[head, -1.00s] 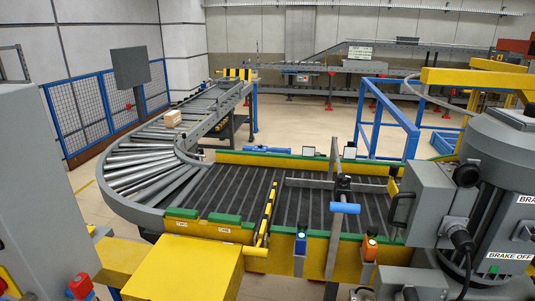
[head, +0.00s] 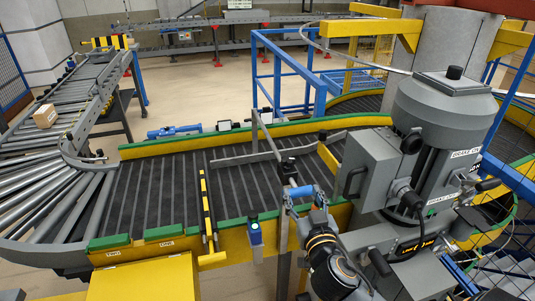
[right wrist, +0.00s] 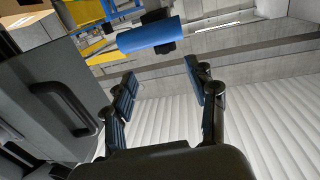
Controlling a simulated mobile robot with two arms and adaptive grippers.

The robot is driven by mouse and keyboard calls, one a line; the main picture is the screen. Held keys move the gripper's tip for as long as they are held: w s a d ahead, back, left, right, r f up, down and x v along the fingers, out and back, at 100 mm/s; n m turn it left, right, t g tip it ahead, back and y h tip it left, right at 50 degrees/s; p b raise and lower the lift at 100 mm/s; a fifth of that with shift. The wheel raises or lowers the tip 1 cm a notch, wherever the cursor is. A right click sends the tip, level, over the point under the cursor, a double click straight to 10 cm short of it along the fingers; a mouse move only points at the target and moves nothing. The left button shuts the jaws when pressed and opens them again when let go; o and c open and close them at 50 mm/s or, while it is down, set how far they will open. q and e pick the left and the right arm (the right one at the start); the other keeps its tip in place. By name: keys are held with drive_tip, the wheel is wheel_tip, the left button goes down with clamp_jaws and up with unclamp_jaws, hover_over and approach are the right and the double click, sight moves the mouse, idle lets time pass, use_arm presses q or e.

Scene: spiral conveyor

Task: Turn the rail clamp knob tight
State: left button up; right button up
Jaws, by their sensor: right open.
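The rail clamp knob is a blue bar-shaped handle (head: 300,191) on a dark clamp at the near end of the grey guide rail (head: 263,135), over the black conveyor. My right gripper (head: 304,201) comes up from below in the head view, with its fingers close to the knob. In the right wrist view the knob (right wrist: 150,35) lies across the picture, beyond the fingertips. My right gripper (right wrist: 161,76) is open there, with nothing between its fingers. My left gripper is not in view.
A grey motor housing (head: 440,110) with a control box (head: 375,165) stands close right of my right gripper. A blue sensor (head: 254,230) is mounted at the conveyor's near edge, left of the gripper.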

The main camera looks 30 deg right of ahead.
sight(289, 160)
drive_tip(key=p+x, duration=0.1)
drive_tip(key=x, duration=0.3)
drive_tip(key=r+p+x, duration=0.1)
drive_tip(key=p+x, duration=0.1)
drive_tip(key=x, duration=0.2)
drive_tip(key=r+p+x, duration=0.1)
drive_tip(key=p+x, duration=0.1)
drive_tip(key=x, duration=0.3)
drive_tip(key=shift+w+a, duration=0.1)
drive_tip(key=shift+a, duration=0.2)
drive_tip(key=shift+w+d+f+p, duration=0.2)
drive_tip(key=shift+w+p, duration=0.15)
drive_tip(key=shift+w, duration=0.2)
drive_tip(key=shift+c, duration=0.4)
drive_tip(key=c, duration=1.1)
